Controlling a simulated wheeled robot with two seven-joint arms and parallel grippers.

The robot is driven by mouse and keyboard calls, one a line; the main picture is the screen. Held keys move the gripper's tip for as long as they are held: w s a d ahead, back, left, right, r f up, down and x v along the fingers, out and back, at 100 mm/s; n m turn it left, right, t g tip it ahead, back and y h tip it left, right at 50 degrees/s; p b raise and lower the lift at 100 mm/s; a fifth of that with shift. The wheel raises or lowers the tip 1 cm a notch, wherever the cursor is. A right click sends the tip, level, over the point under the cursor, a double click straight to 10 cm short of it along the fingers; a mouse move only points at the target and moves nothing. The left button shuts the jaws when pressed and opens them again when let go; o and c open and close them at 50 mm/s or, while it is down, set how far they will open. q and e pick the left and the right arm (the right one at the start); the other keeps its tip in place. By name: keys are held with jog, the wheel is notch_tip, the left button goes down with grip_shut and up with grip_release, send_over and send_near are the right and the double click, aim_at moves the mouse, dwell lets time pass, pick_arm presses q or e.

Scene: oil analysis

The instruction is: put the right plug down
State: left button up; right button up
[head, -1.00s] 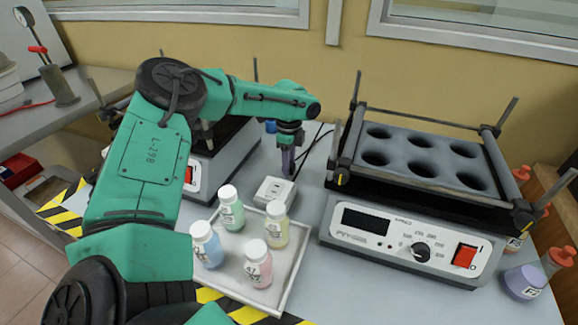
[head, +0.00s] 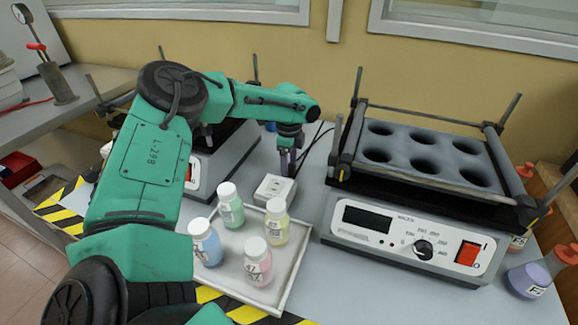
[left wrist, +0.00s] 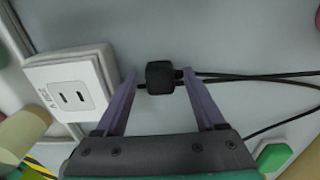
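The black plug (left wrist: 160,77) lies on the grey table in the left wrist view, between the fingertips of my left gripper (left wrist: 159,76). A gap shows on each side of it, so the gripper is open around it. In the head view the left gripper (head: 288,168) points down just behind the white power socket (head: 273,188), and the plug cannot be made out there. The socket (left wrist: 76,97) shows to the left of the plug in the wrist view, with two bare slots. Dark cables (left wrist: 250,78) run right from the plug's side. My right gripper is not in view.
A tray (head: 284,286) with several capped bottles stands in front of the socket. A shaker (head: 407,243) with a holed rack is at the right, and another device (head: 222,160) is behind my left arm. A flask (head: 529,280) stands at the far right.

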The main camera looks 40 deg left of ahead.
pick_arm(q)
jog(key=shift+r, duration=0.1)
notch_tip(320, 180, up, 2)
jog(key=shift+w+r+p, duration=0.1)
jog(key=shift+p, duration=0.55)
notch_tip(320, 180, up, 11)
jog(key=shift+p, duration=0.3)
